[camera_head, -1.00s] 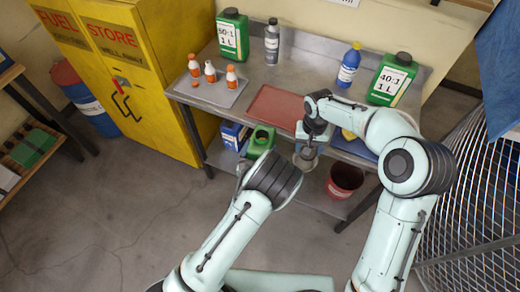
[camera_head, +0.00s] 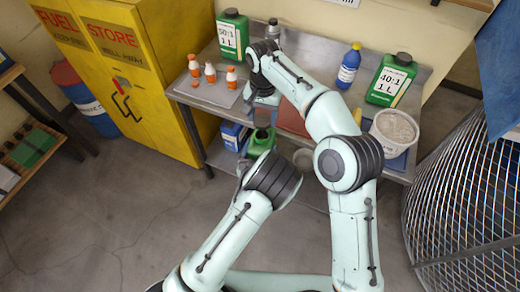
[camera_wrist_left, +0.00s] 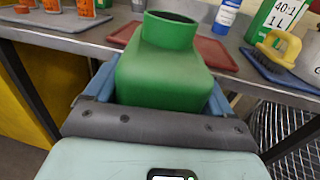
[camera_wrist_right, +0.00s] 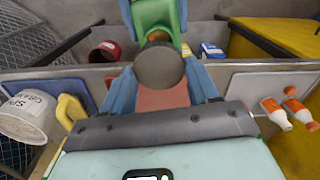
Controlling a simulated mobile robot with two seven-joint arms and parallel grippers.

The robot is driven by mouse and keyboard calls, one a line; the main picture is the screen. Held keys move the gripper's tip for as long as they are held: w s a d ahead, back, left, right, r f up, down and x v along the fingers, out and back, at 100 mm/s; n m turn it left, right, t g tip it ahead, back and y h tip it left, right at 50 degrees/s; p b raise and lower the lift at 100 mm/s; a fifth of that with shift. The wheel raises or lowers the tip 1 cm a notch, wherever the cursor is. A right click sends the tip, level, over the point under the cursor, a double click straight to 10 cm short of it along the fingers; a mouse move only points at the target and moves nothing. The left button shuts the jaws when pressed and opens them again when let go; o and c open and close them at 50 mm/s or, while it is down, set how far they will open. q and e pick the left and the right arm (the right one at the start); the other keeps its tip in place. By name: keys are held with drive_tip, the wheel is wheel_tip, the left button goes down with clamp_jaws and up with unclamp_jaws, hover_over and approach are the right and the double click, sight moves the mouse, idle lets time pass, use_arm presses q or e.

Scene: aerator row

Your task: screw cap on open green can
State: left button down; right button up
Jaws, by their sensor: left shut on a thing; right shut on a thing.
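The open green can (camera_head: 262,139) is upright in front of the table's edge, its dark mouth uncovered. My left gripper (camera_wrist_left: 155,90) is shut on it, with blue fingers on both sides of its body in the left wrist view. My right gripper (camera_head: 264,104) points down from above the table, close to the can. It is shut on a dark round cap (camera_wrist_right: 159,68), which shows between its fingers in the right wrist view. There, the can's mouth (camera_wrist_right: 158,36) appears just beyond the cap, apart from it. The right gripper is out of the left wrist view.
On the metal table stand orange-white bottles (camera_head: 210,72) on a grey mat, closed green cans (camera_head: 392,80), a blue bottle (camera_head: 349,66) and a white bucket (camera_head: 393,131). A red mat (camera_head: 292,119) lies mid-table. A yellow cabinet (camera_head: 130,75) stands left.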

drive_tip(key=shift+f, duration=2)
drive_tip(key=shift+s, duration=0.1)
drive_tip(key=shift+f, duration=0.85)
drive_tip(key=shift+f, duration=0.6)
drive_tip(key=m, duration=0.9)
drive_tip(key=shift+d+m, duration=0.1)
drive_tip(key=shift+m, duration=0.3)
